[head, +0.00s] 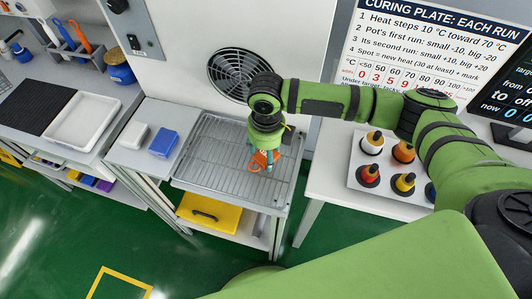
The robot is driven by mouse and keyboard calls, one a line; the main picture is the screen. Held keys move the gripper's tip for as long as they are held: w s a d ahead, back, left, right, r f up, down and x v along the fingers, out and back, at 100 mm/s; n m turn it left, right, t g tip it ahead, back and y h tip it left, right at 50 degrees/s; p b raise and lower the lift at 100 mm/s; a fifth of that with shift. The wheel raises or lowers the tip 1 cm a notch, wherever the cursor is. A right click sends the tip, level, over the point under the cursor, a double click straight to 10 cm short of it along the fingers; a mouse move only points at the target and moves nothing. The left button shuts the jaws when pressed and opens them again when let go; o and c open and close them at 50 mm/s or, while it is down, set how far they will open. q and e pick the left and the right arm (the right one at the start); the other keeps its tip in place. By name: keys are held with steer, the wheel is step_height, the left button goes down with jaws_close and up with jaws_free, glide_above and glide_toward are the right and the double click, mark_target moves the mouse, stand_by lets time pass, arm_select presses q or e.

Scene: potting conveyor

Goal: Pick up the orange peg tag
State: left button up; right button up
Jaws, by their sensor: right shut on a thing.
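The orange peg tag (255,166) is at my right gripper (265,160), over the wire rack (220,152) of the middle stand. My right gripper points down and is shut on the tag. Part of the tag is hidden by the fingers. A small loop of it shows at the lower left of the fingers. I cannot tell whether the tag still touches the rack. My left gripper is not in view.
A blue box (163,144) and a white box (134,135) sit left of the rack. A white tray (372,185) with several dark-capped bottles stands on the right table. A round vent (236,73) is behind.

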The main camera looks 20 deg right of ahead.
steer(key=shift+c, duration=0.5)
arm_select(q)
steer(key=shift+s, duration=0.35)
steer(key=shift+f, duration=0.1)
arm_select(e)
steer(key=shift+r, duration=0.1)
steer(key=shift+r, duration=0.25)
steer(key=r, duration=0.1)
steer(key=r+b, duration=0.1)
steer(key=r, duration=0.1)
steer(key=shift+s+r, duration=0.2)
steer(key=shift+r, duration=0.05)
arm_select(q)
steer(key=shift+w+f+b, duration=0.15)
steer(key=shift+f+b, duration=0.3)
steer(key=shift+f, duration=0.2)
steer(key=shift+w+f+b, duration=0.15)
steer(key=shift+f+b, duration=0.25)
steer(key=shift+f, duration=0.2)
arm_select(e)
steer(key=s+r, duration=0.6)
steer(key=s, duration=0.5)
steer(key=shift+a+r, duration=0.3)
steer(key=shift+r, duration=0.1)
steer(key=shift+s, duration=0.1)
